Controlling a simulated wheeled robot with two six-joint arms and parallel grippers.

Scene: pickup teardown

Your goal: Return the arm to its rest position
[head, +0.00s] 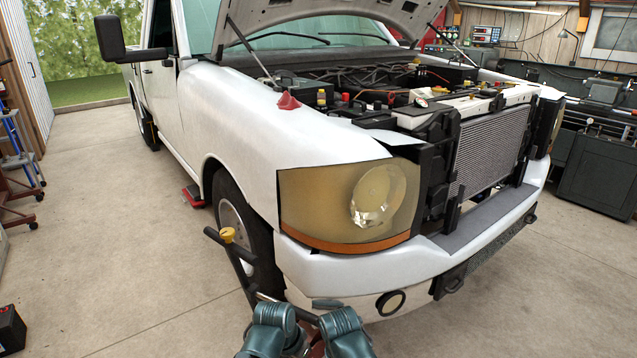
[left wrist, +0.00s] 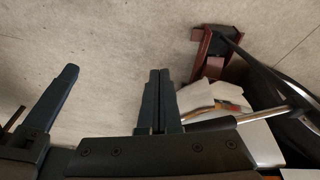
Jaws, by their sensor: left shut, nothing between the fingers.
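Two teal links of my arms (head: 275,330) (head: 343,330) come in at the bottom of the head view, close together in front of the pickup's front corner. My left gripper (left wrist: 158,72) is seen in the left wrist view, its two dark fingers pressed together with nothing between them, above the concrete floor. Another dark finger-like part (left wrist: 60,92) sits at the left of that view; it may belong to my right gripper, but its opening cannot be read. The fingertips are not clearly visible in the head view.
The white pickup (head: 325,140) stands ahead with its hood raised. A dark red device (left wrist: 212,48) lies on the floor in the wrist view. Floor (head: 110,230) at left is mostly clear.

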